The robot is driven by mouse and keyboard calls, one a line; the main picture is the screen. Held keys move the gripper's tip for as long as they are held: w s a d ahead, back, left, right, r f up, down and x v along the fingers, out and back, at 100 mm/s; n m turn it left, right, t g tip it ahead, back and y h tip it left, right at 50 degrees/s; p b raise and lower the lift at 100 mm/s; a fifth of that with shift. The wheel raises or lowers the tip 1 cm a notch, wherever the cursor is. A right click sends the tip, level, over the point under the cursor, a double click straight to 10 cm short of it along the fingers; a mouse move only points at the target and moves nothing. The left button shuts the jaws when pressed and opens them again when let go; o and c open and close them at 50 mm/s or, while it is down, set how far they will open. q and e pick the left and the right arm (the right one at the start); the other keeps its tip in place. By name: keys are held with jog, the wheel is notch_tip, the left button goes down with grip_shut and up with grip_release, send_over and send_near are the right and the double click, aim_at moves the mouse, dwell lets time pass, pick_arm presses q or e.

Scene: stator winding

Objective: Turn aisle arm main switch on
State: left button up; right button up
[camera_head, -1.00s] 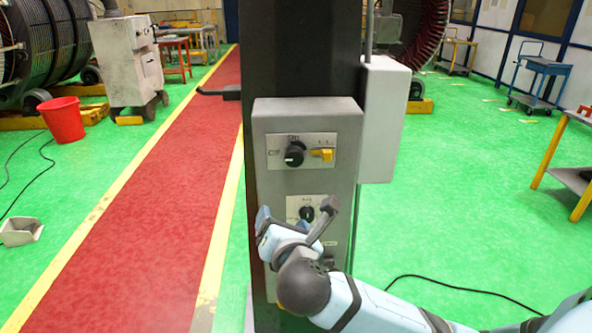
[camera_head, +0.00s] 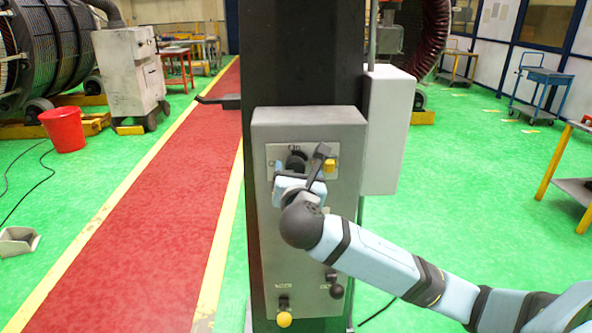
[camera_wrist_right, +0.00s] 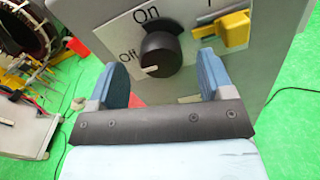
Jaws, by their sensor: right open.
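The grey control box (camera_head: 345,190) is fixed to a dark column. Its upper plate carries a black rotary knob (camera_head: 296,160), which also shows in the right wrist view (camera_wrist_right: 160,55). The plate there reads "On" above the knob and "Off" to its left, and the knob's white mark points to the lower left, near "Off". A yellow lever (camera_wrist_right: 222,29) sits right of the knob; it also shows in the head view (camera_head: 330,166). My right gripper (camera_head: 299,160) is open in front of the knob, its blue fingers on either side and not closed on it. My left gripper is out of view.
Lower on the box are a black-knobbed lever (camera_head: 336,289) and a yellow knob (camera_head: 284,319). A white box (camera_head: 391,130) is on the column's right side. A dark bracket (camera_head: 220,101) juts out left. Green floor (camera_head: 470,190) is open to the right.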

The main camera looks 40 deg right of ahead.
jog(key=shift+x, duration=0.85)
jog(key=c, duration=0.9)
